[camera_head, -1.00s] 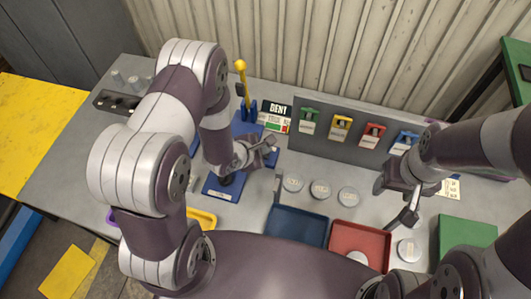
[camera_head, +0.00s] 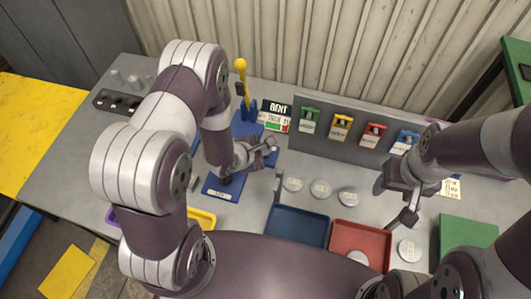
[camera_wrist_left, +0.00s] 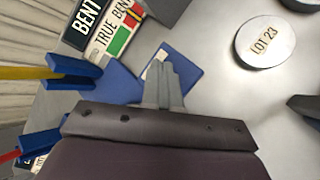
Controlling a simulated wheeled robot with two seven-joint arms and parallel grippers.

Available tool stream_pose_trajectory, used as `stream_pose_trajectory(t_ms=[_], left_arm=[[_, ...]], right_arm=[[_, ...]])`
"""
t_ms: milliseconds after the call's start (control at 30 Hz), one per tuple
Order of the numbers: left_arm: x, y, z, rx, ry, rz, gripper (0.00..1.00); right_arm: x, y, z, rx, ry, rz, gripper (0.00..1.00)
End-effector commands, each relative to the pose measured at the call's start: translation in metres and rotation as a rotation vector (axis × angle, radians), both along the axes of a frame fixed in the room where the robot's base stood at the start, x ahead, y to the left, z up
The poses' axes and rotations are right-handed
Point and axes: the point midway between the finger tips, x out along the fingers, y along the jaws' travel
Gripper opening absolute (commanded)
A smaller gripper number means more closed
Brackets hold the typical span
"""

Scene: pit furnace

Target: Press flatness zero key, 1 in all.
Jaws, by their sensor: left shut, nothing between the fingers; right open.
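My left gripper (camera_head: 268,148) is shut and empty, above the blue gauge base (camera_head: 222,188) on the bench. In the left wrist view its closed grey fingertips (camera_wrist_left: 165,75) are over a blue plate (camera_wrist_left: 182,72), partly covering it. A dark sign reading BENT (camera_head: 277,108) stands behind the gripper, with a white TRUE / BENT card (camera_head: 274,123) bearing green and red patches below it. I cannot make out the flatness zero key; the gripper and arm hide part of the gauge. My right gripper (camera_head: 396,203) is open and empty at the right of the bench.
Grey discs (camera_head: 320,188) lie right of the gauge; one (camera_wrist_left: 265,45) reads LOT 23. A blue tray (camera_head: 297,225) and a red tray (camera_head: 360,241) lie in front. A yellow-topped post (camera_head: 241,75) rises behind. A panel (camera_head: 357,145) with coloured tags stands at the back.

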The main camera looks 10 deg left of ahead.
Motion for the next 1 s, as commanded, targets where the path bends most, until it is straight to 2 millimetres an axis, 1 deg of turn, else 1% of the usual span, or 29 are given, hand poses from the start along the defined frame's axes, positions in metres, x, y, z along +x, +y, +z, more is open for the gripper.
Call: stream_pose_trajectory(t_ms=[367, 1000], left_arm=[[0.0002, 0.0001, -0.0006, 0.0, 0.0, 0.0, 0.0], [0.0002, 0.0001, -0.0074, 0.0, 0.0, 0.0, 0.0]], right_arm=[[0.0, 0.0, -0.0004, 0.0, 0.0, 0.0, 0.58], [0.0001, 0.0, -0.004, 0.0, 0.0, 0.0, 0.58]])
